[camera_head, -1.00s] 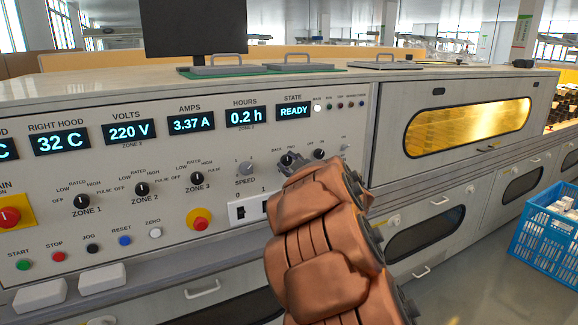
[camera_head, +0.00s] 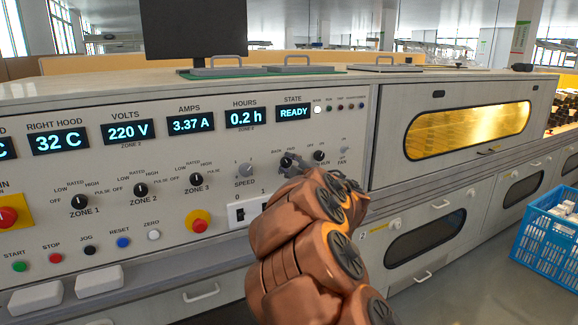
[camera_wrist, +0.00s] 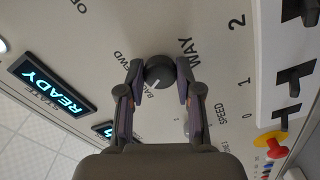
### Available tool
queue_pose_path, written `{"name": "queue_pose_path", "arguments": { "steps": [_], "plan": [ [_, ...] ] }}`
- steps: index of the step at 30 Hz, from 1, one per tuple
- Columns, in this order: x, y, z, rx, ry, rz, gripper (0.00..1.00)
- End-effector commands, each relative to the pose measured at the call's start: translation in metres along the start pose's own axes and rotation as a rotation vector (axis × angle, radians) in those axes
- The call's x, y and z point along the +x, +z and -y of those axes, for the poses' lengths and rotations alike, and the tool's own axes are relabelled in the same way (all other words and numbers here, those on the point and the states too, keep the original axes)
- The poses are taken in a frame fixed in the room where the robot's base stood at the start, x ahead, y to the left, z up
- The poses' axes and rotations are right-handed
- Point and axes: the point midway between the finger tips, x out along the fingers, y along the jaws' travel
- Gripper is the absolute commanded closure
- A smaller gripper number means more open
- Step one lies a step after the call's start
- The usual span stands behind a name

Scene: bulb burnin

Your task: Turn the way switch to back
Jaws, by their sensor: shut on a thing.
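The way switch (camera_wrist: 159,72) is a dark round knob on the pale control panel, beside the printed word WAY in the wrist view. Its white pointer line faces toward the BACK lettering, with FWD printed farther to the left. My gripper (camera_wrist: 159,80) is shut on the knob, one finger on each side. In the head view the way switch (camera_head: 286,162) shows small under the BACK and FWD labels, with my gripper (camera_head: 293,167) at it. My orange arm hides the panel below it.
The speed knob (camera_head: 245,170) lies just left of the way switch, and another dark knob (camera_head: 319,156) lies to its right. White-framed switches (camera_head: 248,210) and a red button on yellow (camera_head: 197,223) sit below. A blue crate (camera_head: 549,235) stands on the floor at right.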

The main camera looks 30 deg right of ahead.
Motion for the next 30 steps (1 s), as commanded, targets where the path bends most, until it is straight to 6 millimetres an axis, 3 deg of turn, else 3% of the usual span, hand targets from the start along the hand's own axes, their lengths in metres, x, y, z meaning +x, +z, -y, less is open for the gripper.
{"name": "queue_pose_path", "arguments": {
  "steps": [7,8,14,24,30],
  "plan": [
    [0.0,0.001,0.001,-0.001,-0.002,0.001,1.0],
    [0.0,0.001,0.001,-0.001,-0.002,0.001,0.63],
    [0.0,0.0,0.001,0.0,-0.001,0.0,0.42],
    [-0.001,0.0,0.0,0.0,-0.001,0.0,0.4],
    [-0.014,0.0,0.0,0.0,0.0,0.001,0.4]
  ]
}}
